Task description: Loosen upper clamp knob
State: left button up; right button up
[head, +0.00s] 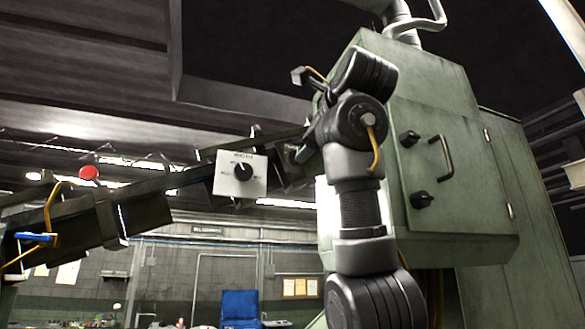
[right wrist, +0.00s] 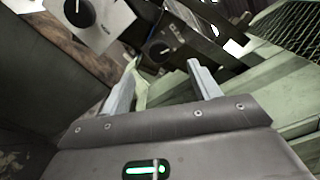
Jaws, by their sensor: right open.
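Two black knobs sit on the green cabinet door: an upper knob (head: 409,139) and a lower knob (head: 421,200), to the left of and below a dark door handle (head: 443,158). No gripper touches them in the head view. My right gripper (right wrist: 162,86) is open and empty in the right wrist view. In that view a light plate with a black dial (right wrist: 80,12) lies beyond it at upper left. Another black knob (right wrist: 160,50) lies beyond the gap between the fingers. My left gripper is not in view.
A light box with a black dial (head: 243,170) hangs on a dark beam (head: 140,212) crossing from the left. A red button (head: 89,172) stands above the beam. The green cabinet (head: 470,225) fills the right side. A wire mesh (right wrist: 290,30) shows at upper right.

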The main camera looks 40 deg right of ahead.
jog(key=w+d+n+p, duration=0.2)
jog(key=w+n+p, duration=0.4)
jog(key=n, duration=1.1)
jog(key=shift+x, duration=0.85)
